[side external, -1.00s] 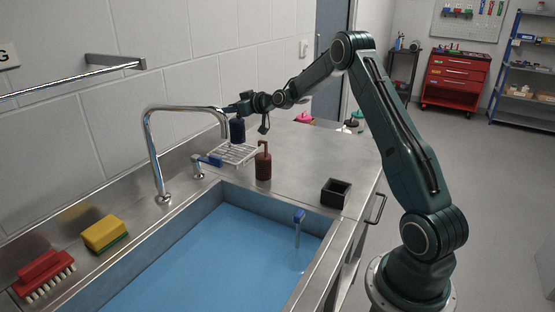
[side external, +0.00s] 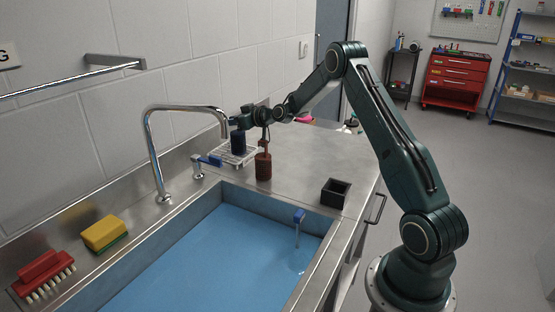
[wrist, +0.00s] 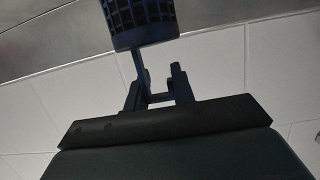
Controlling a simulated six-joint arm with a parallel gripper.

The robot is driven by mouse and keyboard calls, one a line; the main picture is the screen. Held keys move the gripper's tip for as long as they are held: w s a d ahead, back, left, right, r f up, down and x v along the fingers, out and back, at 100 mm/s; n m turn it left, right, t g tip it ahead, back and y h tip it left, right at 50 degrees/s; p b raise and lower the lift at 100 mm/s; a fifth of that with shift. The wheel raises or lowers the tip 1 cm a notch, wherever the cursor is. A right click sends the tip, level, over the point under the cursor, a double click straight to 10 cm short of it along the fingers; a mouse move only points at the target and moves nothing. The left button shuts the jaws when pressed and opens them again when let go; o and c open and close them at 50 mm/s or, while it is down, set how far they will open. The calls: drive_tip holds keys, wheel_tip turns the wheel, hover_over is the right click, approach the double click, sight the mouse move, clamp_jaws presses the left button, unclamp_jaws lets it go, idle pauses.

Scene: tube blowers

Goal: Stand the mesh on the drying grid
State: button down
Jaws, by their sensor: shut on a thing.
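The mesh (side external: 238,142) is a dark blue, cup-shaped basket. It looks upright at the drying grid (side external: 226,159), a pale wire rack on the steel counter behind the sink. I cannot tell whether its bottom touches the grid or hangs just above it. My gripper (side external: 241,121) is at the mesh's top, shut on it. In the wrist view, the slotted mesh (wrist: 140,20) shows at the top, with a thin dark handle running from it to my gripper's fingers (wrist: 154,85). The grid is out of the wrist view.
A brown pump bottle (side external: 263,168) stands right of the grid, close to my wrist. The tap (side external: 152,150) arches left of the mesh. A black open box (side external: 336,194) sits near the counter's right edge. A blue-topped clear wand (side external: 299,216) stands in the blue-filled sink (side external: 215,255).

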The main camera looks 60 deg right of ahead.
drive_tip(key=shift+f, duration=0.15)
drive_tip(key=c, duration=1.2)
unclamp_jaws()
drive_tip(key=shift+o, duration=0.2)
drive_tip(key=shift+r, duration=0.2)
drive_tip(key=shift+s+r, duration=0.1)
drive_tip(key=shift+s, duration=0.2)
drive_tip(key=v, duration=1.1)
drive_tip(key=shift+s, duration=0.2)
